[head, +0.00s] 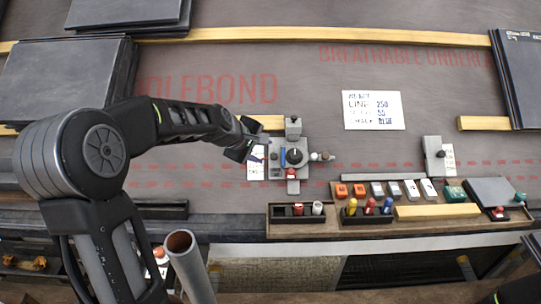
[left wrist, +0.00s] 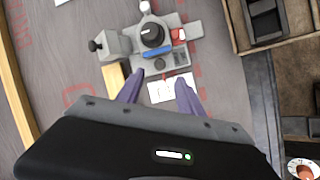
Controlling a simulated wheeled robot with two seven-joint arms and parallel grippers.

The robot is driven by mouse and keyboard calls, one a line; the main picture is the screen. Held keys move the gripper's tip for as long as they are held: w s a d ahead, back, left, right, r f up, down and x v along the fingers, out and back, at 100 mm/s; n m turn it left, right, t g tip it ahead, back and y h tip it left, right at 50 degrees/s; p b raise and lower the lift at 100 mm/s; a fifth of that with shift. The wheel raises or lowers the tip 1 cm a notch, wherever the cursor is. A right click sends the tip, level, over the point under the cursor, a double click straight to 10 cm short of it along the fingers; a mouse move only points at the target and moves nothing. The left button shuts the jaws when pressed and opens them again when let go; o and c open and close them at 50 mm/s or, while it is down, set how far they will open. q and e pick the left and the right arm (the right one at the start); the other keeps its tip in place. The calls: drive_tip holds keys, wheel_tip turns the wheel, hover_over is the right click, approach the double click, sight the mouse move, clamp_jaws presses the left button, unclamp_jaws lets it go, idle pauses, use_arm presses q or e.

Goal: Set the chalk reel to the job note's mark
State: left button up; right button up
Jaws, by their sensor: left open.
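The grey device with a round black dial, which I take for the chalk reel (head: 275,158), sits on the dark underlay. It carries a blue bar, a red piece and side knobs. It also shows at the top of the left wrist view (left wrist: 128,42). The job note (head: 373,110) is a white card; "LINE 250" reads, a lower line shows 55, the rest is blurred. My left gripper (head: 254,148) is at the device's left side. In the left wrist view its open fingers (left wrist: 160,92) straddle a small white card (left wrist: 172,88) beside the device, with nothing visibly held.
A wooden tray (head: 340,229) below the device holds several coloured markers and blocks. A second grey unit (head: 434,157) with a card stands to the right. Dark slates (head: 62,75) are stacked at left, more at far right (head: 522,70). Wooden battens (head: 330,35) cross the underlay.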

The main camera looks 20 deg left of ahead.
sight(274, 156)
use_arm(q)
drive_tip(key=b+x, duration=0.2)
drive_tip(key=x, duration=0.5)
drive_tip(key=shift+w+f, duration=0.2)
drive_tip(key=shift+f, duration=0.05)
clamp_jaws()
drive_tip(key=shift+r, duration=0.15)
idle(1.1)
